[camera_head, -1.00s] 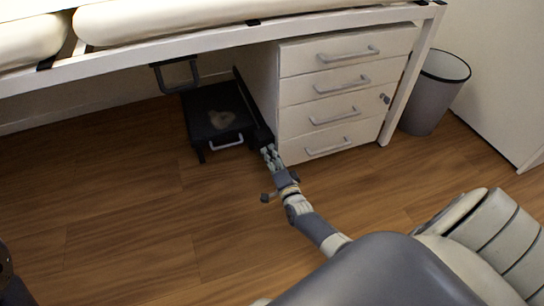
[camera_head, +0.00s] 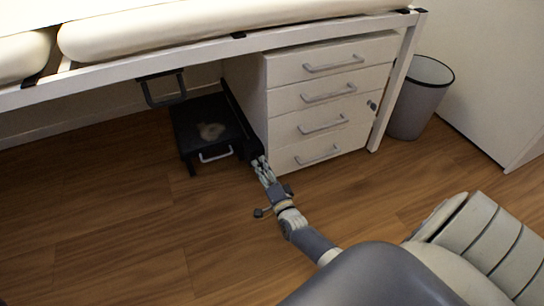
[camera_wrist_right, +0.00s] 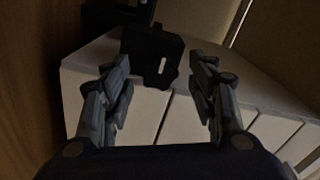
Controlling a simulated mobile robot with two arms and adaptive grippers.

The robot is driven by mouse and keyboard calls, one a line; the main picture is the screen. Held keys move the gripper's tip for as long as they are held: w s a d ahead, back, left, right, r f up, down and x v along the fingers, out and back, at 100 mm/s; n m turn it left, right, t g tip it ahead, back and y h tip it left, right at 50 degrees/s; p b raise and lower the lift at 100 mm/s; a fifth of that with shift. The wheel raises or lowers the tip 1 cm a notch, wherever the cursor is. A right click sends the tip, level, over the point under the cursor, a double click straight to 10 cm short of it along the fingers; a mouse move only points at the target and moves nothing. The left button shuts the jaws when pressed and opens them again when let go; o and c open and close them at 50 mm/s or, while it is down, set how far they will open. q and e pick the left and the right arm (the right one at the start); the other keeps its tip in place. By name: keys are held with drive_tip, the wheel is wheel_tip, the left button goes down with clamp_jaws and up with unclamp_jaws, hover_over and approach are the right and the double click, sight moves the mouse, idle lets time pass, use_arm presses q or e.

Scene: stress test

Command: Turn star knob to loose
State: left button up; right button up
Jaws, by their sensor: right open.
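My right gripper (camera_head: 263,168) reaches to the front of a black part (camera_head: 250,148) beside the white drawer cabinet's left front edge. In the right wrist view, the gripper (camera_wrist_right: 160,68) is open, with its two fingers apart and nothing between their pads. The dark part with a light slot (camera_wrist_right: 152,55) shows just beyond and between the fingertips. I cannot make out a star shape on it, so I cannot tell the knob or its setting. Contact between fingers and part is not clear. My left gripper is not in view.
The drawer cabinet (camera_head: 330,100) stands close on the right of the gripper. A low black step stool (camera_head: 190,122) is to its left, under the bed frame (camera_head: 200,55). A grey bin (camera_head: 420,97) stands right. The wooden floor (camera_head: 110,220) in front is open.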

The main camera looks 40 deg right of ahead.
drive_tip(key=v, duration=1)
drive_tip(key=shift+r, duration=0.1)
